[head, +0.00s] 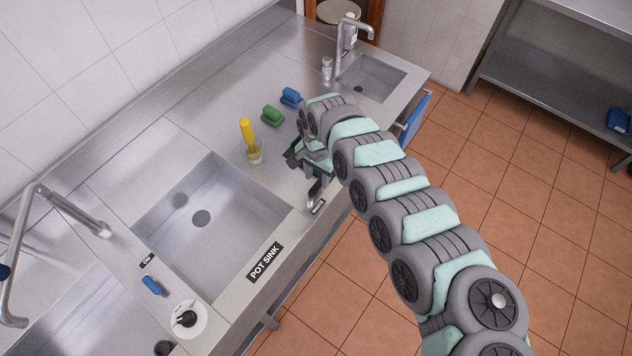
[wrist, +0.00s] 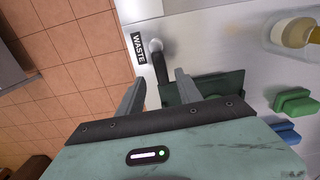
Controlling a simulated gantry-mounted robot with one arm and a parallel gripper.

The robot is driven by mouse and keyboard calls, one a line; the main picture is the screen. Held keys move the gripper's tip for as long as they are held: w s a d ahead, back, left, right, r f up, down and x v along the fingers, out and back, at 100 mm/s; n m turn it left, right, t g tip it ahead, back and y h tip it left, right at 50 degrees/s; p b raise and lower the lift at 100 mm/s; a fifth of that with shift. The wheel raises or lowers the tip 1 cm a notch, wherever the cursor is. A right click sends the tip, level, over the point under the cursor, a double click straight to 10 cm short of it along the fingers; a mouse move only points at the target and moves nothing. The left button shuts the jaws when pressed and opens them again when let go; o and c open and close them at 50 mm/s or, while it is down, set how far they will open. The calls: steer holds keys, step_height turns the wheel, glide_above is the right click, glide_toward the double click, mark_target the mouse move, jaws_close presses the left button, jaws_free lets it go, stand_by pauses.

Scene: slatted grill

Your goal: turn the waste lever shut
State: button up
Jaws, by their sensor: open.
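The waste lever (wrist: 159,66) shows in the wrist view as a short dark handle on a silver round pivot, beside a black WASTE label (wrist: 139,48) at the counter edge. My gripper (wrist: 160,76) is open, with one finger on each side of the handle's near end. I see a gap on both sides; depth is hard to judge. In the head view my gripper (head: 313,172) is over the counter's front edge, right of the pot sink. The small label (head: 318,207) shows just below it, and my gripper largely hides the lever there.
The pot sink (head: 160,222) is left of my gripper. A dark green flat piece (wrist: 222,87) lies beside the right finger. Open tiled floor is in front.

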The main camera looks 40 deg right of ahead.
mark_target(317, 185)
steer(key=shift+f, duration=2.1)
steer(key=shift+c, duration=0.3)
jaws_close()
